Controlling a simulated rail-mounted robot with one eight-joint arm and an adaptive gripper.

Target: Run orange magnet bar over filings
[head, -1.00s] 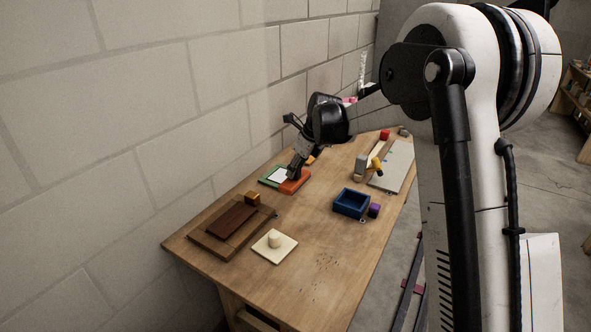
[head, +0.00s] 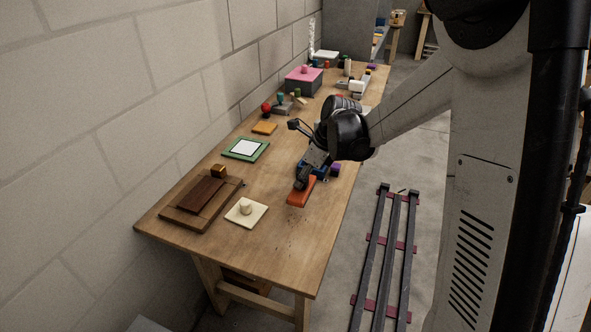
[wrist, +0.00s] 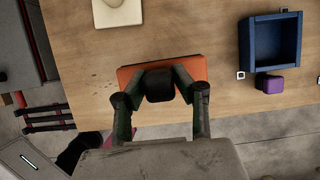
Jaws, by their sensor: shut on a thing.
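The orange magnet bar (head: 301,193) is in my gripper (head: 305,178), near the right edge of the wooden table. In the wrist view my gripper (wrist: 160,88) is shut on a dark block on top of the orange bar (wrist: 200,66). The bar appears to be above the table, but its height is unclear. Small dark specks, likely the filings (head: 291,242), lie on the table in front of the bar. In the wrist view, the specks (wrist: 94,75) lie just left of the bar.
A blue open box (wrist: 272,42) and a purple block (head: 335,169) are close to the bar. A cream plate with a knob (head: 246,213), stacked brown boards (head: 203,203) and a green-framed white pad (head: 246,149) lie to the left.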

